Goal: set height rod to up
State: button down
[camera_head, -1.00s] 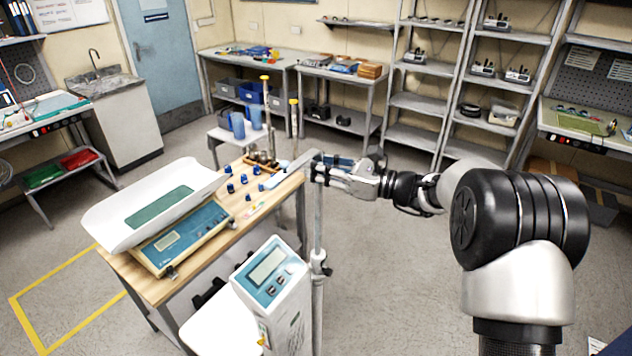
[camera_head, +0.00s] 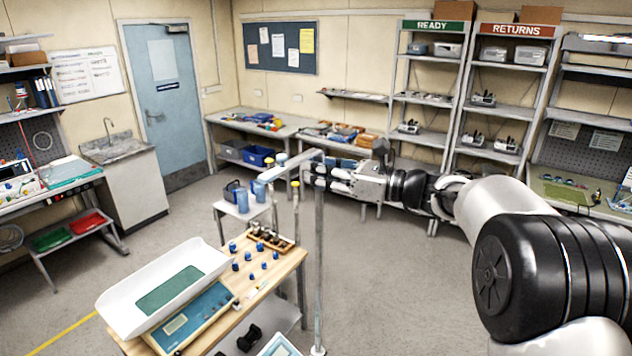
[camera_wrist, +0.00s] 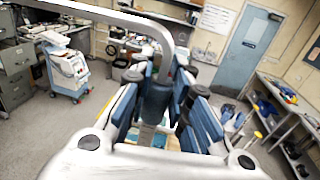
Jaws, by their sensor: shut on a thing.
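The height rod (camera_head: 319,262) is a thin grey upright pole with a flat arm (camera_head: 292,165) at its top reaching left. A clamp collar (camera_head: 318,350) sits low on the pole at the bottom edge of the head view. My gripper (camera_head: 320,176) is shut on the rod near its top, just below the flat arm. In the wrist view, the bent grey top of the rod (camera_wrist: 168,48) comes down between the blue-padded fingers of my gripper (camera_wrist: 157,98). The pump (camera_head: 279,346) beside the pole is mostly cut off below.
A white scale (camera_head: 165,290) and several blue-capped vials stand on a wooden-topped table (camera_head: 215,328) left of the rod. Blue cups (camera_head: 258,189) stand on a small stand behind. Shelves line the back wall. The floor right of the rod is clear.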

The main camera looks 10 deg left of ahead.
notch_tip(320, 180, up, 4)
jog(key=shift+d+r+p, duration=0.1)
jog(key=shift+p, duration=0.75)
jog(key=c, duration=2)
grip_release()
jog(key=o, duration=0.4)
jog(key=shift+d, duration=0.35)
jog(key=shift+o, duration=0.8)
jog(key=shift+a, duration=0.3)
jog(key=s+d, duration=0.2)
jog(key=d, duration=1)
jog(key=shift+s+a, duration=0.1)
